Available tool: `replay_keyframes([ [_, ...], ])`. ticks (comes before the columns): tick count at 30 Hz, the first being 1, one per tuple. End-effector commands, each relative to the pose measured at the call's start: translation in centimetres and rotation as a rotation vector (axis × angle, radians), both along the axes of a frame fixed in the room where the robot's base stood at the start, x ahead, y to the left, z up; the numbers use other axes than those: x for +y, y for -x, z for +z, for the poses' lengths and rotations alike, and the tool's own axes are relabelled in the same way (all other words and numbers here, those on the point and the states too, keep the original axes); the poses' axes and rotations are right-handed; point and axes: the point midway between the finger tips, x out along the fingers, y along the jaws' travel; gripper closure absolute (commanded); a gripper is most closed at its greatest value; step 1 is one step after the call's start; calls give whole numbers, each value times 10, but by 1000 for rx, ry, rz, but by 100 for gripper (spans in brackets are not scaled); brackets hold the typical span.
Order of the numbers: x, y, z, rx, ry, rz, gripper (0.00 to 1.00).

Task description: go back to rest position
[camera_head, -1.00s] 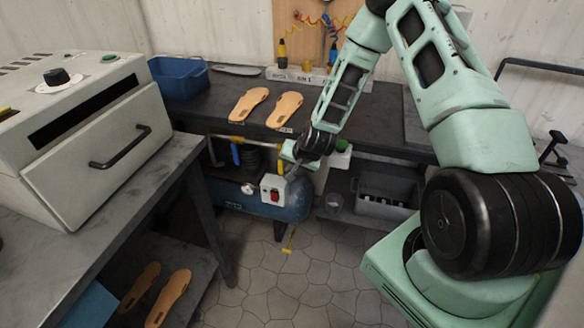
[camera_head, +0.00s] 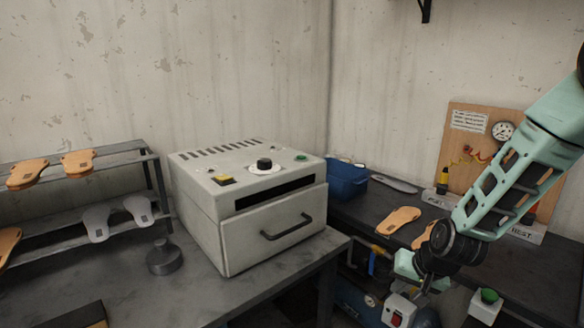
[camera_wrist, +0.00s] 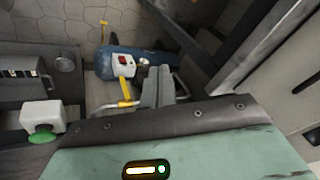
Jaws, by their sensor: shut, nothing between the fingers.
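My gripper (camera_wrist: 158,86) shows in the wrist view with its two grey fingers shut together and nothing between them. It points down toward the blue compressor (camera_wrist: 127,62) with its red-switch box. In the head view my gripper (camera_head: 424,284) hangs at the lower right, in front of the workbench (camera_head: 525,268) and above the compressor; its fingertips are hard to make out there. My green arm reaches down to it from the right edge.
A grey oven (camera_head: 265,205) with a drawer handle stands on a table at centre. A shelf rack (camera_head: 130,150) with soles stands at left. A blue bin (camera_head: 346,180) and orange soles (camera_head: 401,220) lie on the workbench. A green button (camera_wrist: 42,135) is near my gripper.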

Motion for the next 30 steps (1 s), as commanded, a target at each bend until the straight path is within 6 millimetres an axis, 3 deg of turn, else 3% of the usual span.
replay_keyframes([
  [1, 29, 18, 21, 15, 22, 105, 100],
  [3, 59, 48, 43, 51, 50, 235, 100],
  [7, 102, 113, 80, 113, 116, 464, 100],
  [11, 124, 182, 110, 169, 198, 676, 100],
  [16, 126, 254, 136, 226, 294, 876, 100],
  [21, 119, 288, 146, 256, 347, 969, 100],
  [30, 117, 293, 148, 261, 355, 982, 100],
])
